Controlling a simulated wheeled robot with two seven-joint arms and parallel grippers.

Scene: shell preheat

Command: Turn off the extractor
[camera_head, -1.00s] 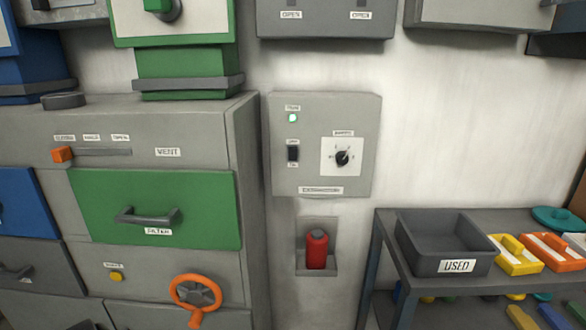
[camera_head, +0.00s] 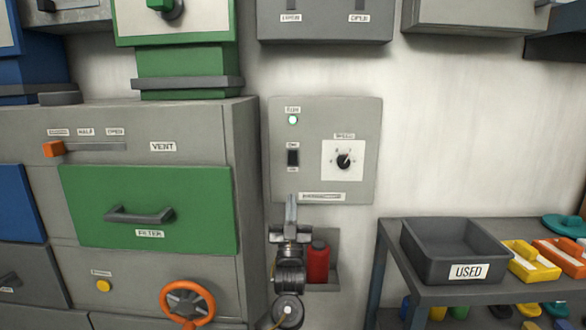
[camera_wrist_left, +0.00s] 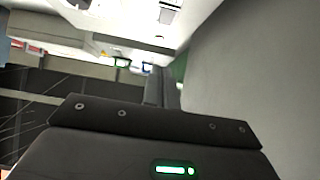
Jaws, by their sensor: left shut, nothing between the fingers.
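The extractor box (camera_head: 360,115) is a grey panel on the wall in the head view. It has a lit green lamp (camera_head: 293,120), a black rocker switch (camera_head: 293,158) and a black dial (camera_head: 344,161) on a white plate. In the left wrist view my gripper's dark body (camera_wrist_left: 155,125) fills the lower part. My right gripper is not in view.
A red cylinder (camera_head: 318,262) sits in a wall holder, partly behind my left arm. On the left is a cabinet with a green filter drawer (camera_head: 190,195) and an orange wheel (camera_head: 187,300). On the right, a USED tray (camera_head: 420,256) stands on a shelf.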

